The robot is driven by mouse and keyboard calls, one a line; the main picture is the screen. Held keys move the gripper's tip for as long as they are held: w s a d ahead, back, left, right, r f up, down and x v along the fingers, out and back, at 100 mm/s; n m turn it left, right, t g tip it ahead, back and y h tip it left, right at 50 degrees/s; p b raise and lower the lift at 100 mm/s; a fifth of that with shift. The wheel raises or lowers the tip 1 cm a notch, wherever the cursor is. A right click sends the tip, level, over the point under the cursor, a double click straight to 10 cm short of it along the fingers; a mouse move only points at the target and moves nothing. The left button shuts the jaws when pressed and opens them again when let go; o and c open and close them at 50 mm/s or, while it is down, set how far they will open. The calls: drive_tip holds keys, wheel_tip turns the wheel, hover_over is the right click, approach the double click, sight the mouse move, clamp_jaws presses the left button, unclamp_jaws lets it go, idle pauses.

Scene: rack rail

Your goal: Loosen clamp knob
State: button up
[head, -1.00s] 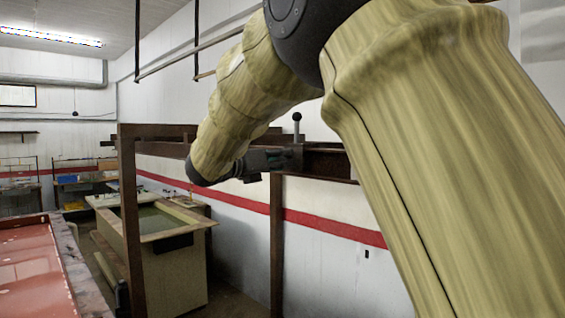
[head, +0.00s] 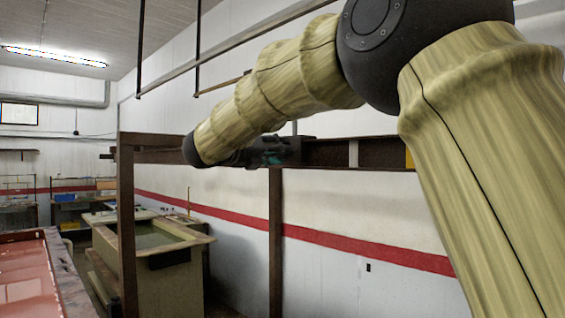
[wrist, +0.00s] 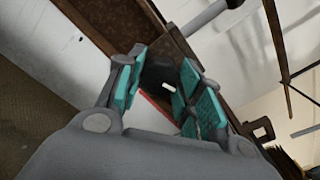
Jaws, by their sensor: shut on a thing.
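The clamp knob (wrist: 158,75) is a dark rounded piece between my gripper's teal pads in the wrist view. My gripper (wrist: 160,88) is shut on it, with one finger on either side. In the head view my gripper (head: 262,152) is seen from the side against the brown clamp block (head: 291,150) on the rusty rail. The knob is hidden there behind the fingers. A grey rod (wrist: 212,14) stands out of the clamp in the wrist view. In the head view only a short piece of a pale rod shows above the clamp; its top is hidden by my arm.
The rusty rail (head: 335,154) runs along the white wall, borne by brown posts (head: 276,225). A tub with a wooden rim (head: 150,236) stands below at the left. A red-topped table (head: 28,272) is at the lower left. Thin hanging bars are above.

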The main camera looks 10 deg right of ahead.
drive_tip(key=shift+a+f+n+p, duration=0.15)
drive_tip(key=shift+n+p, duration=2.4)
drive_tip(key=shift+n, duration=4.2)
drive_tip(key=shift+d+f+n+p, duration=0.15)
drive_tip(key=shift+n+p, duration=2.4)
drive_tip(key=shift+n, duration=4.2)
drive_tip(key=shift+a, duration=0.1)
drive_tip(key=o, duration=1)
drive_tip(key=shift+a, duration=0.15)
drive_tip(key=shift+o, duration=0.2)
